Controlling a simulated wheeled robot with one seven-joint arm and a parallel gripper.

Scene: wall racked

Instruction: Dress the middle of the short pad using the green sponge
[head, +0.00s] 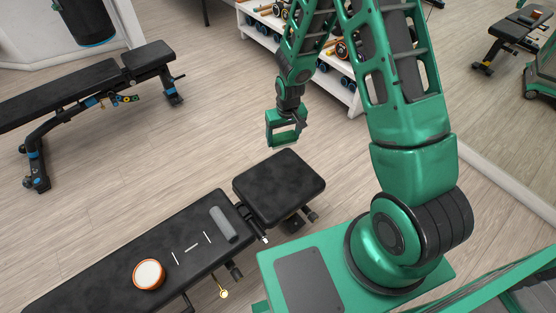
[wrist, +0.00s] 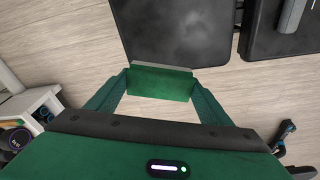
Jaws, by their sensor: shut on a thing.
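My gripper (head: 286,140) is shut on the green sponge (wrist: 162,83), a green block with a thin pale grey edge, held between the two fingers in the wrist view. The short pad (head: 279,188) is the black, square end cushion of the near bench, with faint mottling on top. My gripper is in the air near its far edge, apart from it. The short pad also shows in the wrist view (wrist: 170,30), just past the sponge.
The near bench's long pad (head: 95,262) bears a grey cylinder (head: 223,224), thin white strips (head: 194,247) and a round orange-rimmed white thing (head: 149,275). Another bench (head: 75,86) stands at the left. A white rack (head: 347,94) stands behind my arm. Wooden floor lies between.

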